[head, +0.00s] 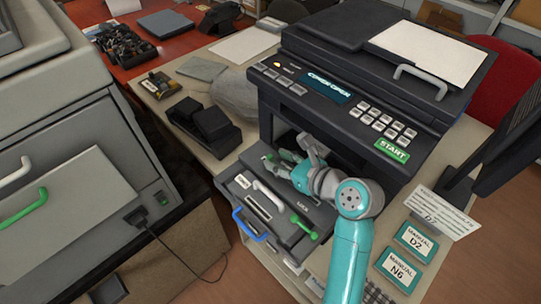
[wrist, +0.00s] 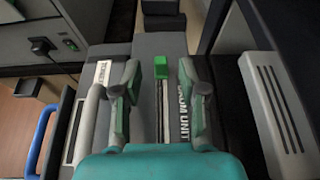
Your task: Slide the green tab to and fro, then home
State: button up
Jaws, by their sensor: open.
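The green tab (wrist: 160,69) stands up at the far end of a narrow slot on the drum unit (wrist: 174,120) in the wrist view. In the head view a small bit of green, likely the tab, shows at the left tip of my gripper (head: 280,161). My gripper (wrist: 160,75) is open, with one finger on each side of the slot. The tab shows between the fingertips, with gaps on both sides. I cannot tell how far the tips are above the unit.
The drum unit sits in the pulled-out front of a dark printer (head: 340,100) reading "COVER OPEN". A white handle (head: 268,198), a green lever (head: 303,226) and a blue handle (head: 248,226) are close by. Black boxes (head: 205,125) lie to the left.

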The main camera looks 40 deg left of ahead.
jog(key=v, duration=0.7)
jog(key=shift+s+d+r, duration=0.1)
jog(key=shift+d, duration=0.05)
